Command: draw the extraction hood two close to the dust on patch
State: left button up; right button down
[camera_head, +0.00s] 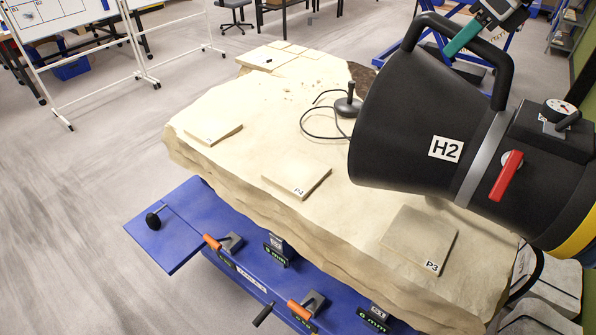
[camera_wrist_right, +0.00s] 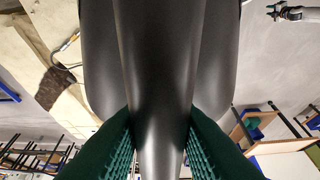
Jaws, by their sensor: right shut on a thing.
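The black extraction hood (camera_head: 410,115), labelled H2, hangs over the right part of the pale stone slab (camera_head: 235,110), its wide mouth facing left. My right gripper (camera_head: 464,38) is shut on the hood's black handle (camera_head: 504,75). In the right wrist view, the green fingers of my right gripper (camera_wrist_right: 160,135) close on the dark handle (camera_wrist_right: 155,60), with the hood behind. Raised square patches lie on the slab: P4 (camera_head: 297,177), P3 (camera_head: 418,238) and one farther left (camera_head: 213,132). I cannot make out clear dust on them. My left gripper is not identifiable.
A dark stand with a looped cable (camera_head: 347,103) stands on the slab near the hood's mouth. A red lever (camera_head: 507,175) and a gauge (camera_head: 560,108) sit on the hood. The blue frame (camera_head: 185,222) carries orange-handled clamps along the front. Open floor lies left.

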jog(key=p, duration=0.4)
send_over(395, 64)
jog(key=d, duration=0.2)
jog(key=shift+s+d+r, duration=0.2)
jog(key=shift+s+r, duration=0.05)
jog(key=shift+w+a+f, duration=0.1)
jog(key=shift+a+f, duration=0.2)
jog(key=shift+a, duration=0.2)
jog(key=shift+w+a+r, duration=0.1)
jog(key=shift+w+a, duration=0.05)
jog(key=shift+a, duration=0.65)
notch_tip(395, 64, down, 6)
jog(key=b, duration=0.4)
jog(key=shift+r+b, duration=0.1)
jog(key=shift+b, duration=0.2)
jog(key=shift+d, duration=0.1)
jog(key=c, duration=1.1)
grip_release()
jog(key=shift+r, duration=0.1)
